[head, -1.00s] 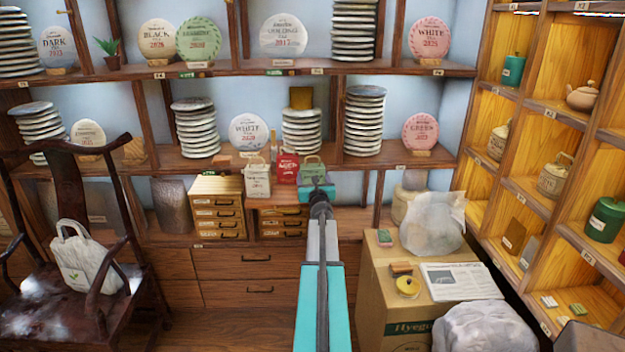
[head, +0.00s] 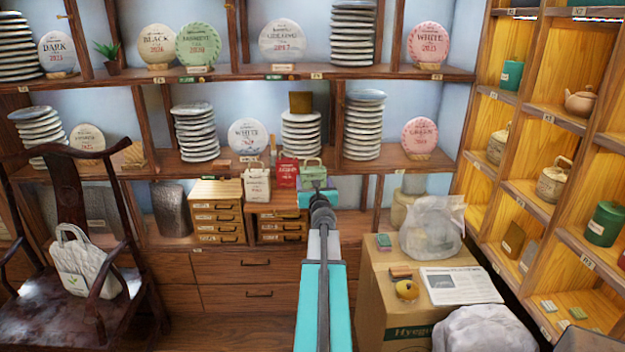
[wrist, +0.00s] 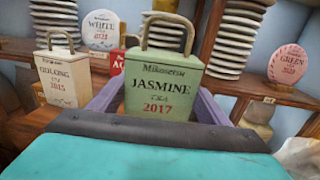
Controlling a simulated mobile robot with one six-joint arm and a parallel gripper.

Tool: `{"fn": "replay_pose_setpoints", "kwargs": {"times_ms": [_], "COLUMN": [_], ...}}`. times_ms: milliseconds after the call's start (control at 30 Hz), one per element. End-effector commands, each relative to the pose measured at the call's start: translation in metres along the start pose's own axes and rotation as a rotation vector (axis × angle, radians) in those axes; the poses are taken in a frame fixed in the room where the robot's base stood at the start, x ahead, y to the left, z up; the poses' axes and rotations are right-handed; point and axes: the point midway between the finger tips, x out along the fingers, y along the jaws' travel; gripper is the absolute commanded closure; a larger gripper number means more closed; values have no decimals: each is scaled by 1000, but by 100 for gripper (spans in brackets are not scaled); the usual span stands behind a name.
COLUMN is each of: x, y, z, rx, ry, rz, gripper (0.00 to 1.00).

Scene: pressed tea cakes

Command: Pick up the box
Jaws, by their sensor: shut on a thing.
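The box is a green tea box (head: 313,171) with a loop handle, standing upright at the end of my arm in the head view. In the wrist view the green box (wrist: 165,93) shows its front, lettered "JASMINE 2017". My gripper (wrist: 160,108) is shut on it, with a grey-purple finger along each side. In the head view my gripper (head: 318,196) covers the lower part of the box. Its underside is hidden, so I cannot tell whether it touches the cabinet top.
A cream tea box (head: 257,184) and a red one (head: 286,174) stand close on the left. Stacked tea cakes (head: 301,135) fill the shelf behind. A carton (head: 385,290) with a plastic bag (head: 432,228) stands on the right. A chair (head: 75,215) is at the left.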

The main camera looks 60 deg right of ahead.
Motion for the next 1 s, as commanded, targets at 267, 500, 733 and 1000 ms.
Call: {"fn": "replay_pose_setpoints", "kwargs": {"times_ms": [267, 500, 733, 1000], "x": [-39, -68, -87, -94], "y": [3, 5, 6, 7], "z": [3, 6, 8, 9], "rx": [1, 0, 1, 0], "ry": [-1, -1, -1, 0], "rz": [0, 0, 0, 0], "gripper": [58, 58, 58, 58]}}
